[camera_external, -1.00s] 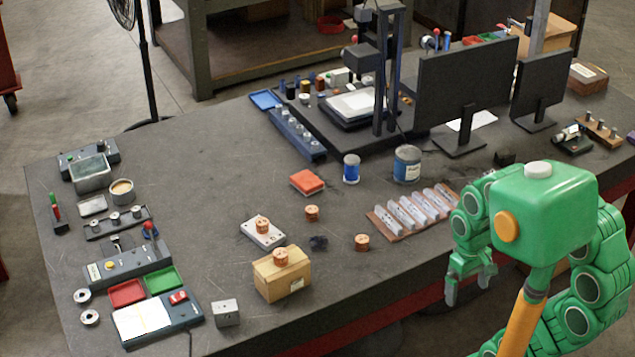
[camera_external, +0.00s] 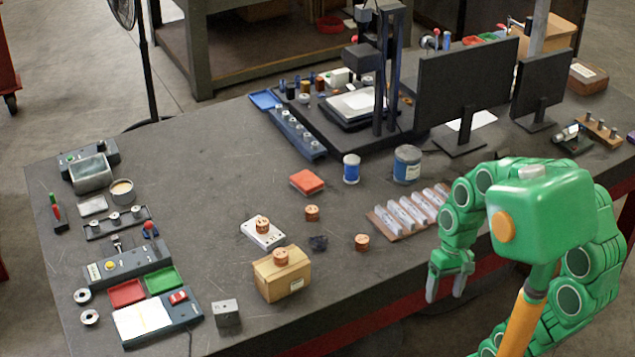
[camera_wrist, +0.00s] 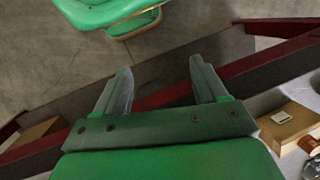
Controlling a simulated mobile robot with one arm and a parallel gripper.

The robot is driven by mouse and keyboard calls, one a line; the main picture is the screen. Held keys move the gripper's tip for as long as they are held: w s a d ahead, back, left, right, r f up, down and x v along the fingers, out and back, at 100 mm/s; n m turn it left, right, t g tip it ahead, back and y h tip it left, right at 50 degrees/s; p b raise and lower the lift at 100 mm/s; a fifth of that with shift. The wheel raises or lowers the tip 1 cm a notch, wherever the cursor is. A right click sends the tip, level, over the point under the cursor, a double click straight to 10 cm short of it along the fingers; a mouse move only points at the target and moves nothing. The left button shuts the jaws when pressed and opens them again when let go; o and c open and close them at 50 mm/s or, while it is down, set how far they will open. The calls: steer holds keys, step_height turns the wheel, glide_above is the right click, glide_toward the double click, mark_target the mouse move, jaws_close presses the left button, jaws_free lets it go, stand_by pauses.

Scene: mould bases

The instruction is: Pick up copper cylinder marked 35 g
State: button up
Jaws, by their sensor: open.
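Several copper cylinders show in the external view. One cylinder (camera_external: 263,226) stands on a small white-topped block (camera_external: 262,236), one (camera_external: 281,257) on a cardboard box (camera_external: 283,279), and two stand on the table, at the middle (camera_external: 312,213) and nearer my arm (camera_external: 362,242). Their markings are too small to read, so I cannot tell which is 35 g. My gripper (camera_external: 446,287) is open and empty at the table's front edge, right of all of them. In the wrist view its fingers (camera_wrist: 160,82) are apart with nothing between them; a copper-coloured piece (camera_wrist: 311,145) is cut off at the right edge.
A dark lump (camera_external: 318,243) lies between the cylinders. A red block (camera_external: 307,182), a blue-labelled can (camera_external: 351,168) and a larger can (camera_external: 407,163) stand behind.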

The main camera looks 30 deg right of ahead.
steer(key=w+a+f+m+y, duration=0.2)
steer(key=w+a+m+y, duration=0.25)
steer(key=w, duration=0.35)
steer(key=m+t+y, duration=0.5)
steer(key=m, duration=0.6)
glide_above(366, 239)
steer(key=s+a, duration=0.1)
steer(key=s, duration=0.8)
steer(key=shift+f, duration=0.85)
steer(key=w+d+f+m+t, duration=0.1)
steer(key=w+d+m, duration=0.1)
steer(key=w+d+f+m+t, duration=0.1)
steer(key=w+d+m, duration=0.1)
steer(key=w+d+f+m+t, duration=0.1)
steer(key=d+m, duration=0.1)
steer(key=shift+w+m+t, duration=0.35)
steer(key=shift+w+t, duration=0.05)
steer(key=shift+x, duration=3.9)
steer(key=shift+w+d+f, duration=0.1)
steer(key=shift+d+f, duration=0.05)
steer(key=c, duration=1.3)
